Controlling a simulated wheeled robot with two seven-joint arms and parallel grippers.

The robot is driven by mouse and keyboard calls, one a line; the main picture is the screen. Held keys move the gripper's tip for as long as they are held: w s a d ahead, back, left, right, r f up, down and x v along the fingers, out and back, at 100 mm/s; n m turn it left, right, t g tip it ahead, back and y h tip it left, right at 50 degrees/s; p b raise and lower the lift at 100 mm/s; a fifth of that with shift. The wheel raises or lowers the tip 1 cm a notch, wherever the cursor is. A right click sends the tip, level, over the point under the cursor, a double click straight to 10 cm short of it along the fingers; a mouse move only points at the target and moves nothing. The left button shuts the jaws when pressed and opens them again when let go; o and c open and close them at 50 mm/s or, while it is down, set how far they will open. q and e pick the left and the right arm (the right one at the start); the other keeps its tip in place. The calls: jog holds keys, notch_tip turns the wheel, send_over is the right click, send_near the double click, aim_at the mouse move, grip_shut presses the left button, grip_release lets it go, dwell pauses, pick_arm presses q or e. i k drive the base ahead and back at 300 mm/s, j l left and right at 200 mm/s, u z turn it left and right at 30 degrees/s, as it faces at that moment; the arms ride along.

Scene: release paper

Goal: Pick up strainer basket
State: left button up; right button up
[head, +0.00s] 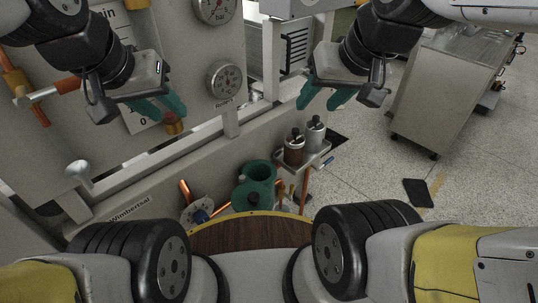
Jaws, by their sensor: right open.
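I cannot make out a strainer basket for certain. A small shelf (306,158) on the low wall holds a brown-and-steel canister (294,152) and a grey canister (314,134), both with dark knobs on top. A green hollow fitting (256,176) lies below, beside the shelf. My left gripper (172,115) has teal fingers that look apart, with nothing visible between them, in front of the panel near a brass fitting. My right gripper (322,101) is open and empty, above the canisters and apart from them.
Two gauges (224,80) and pipe fittings are on the panel at the left. A metal frame with a post (231,122) stands between my grippers. A wheeled steel cabinet (445,90) and a dark flat object (417,193) are on the right. The speckled floor between is clear.

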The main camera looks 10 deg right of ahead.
aim_at(314, 129)
jog(key=i+l+u, duration=0.15)
jog(key=l+u, duration=0.15)
jog(key=l, duration=0.45)
jog(key=i+l+u, duration=0.1)
jog(key=l+u, duration=0.2)
jog(key=l, duration=0.5)
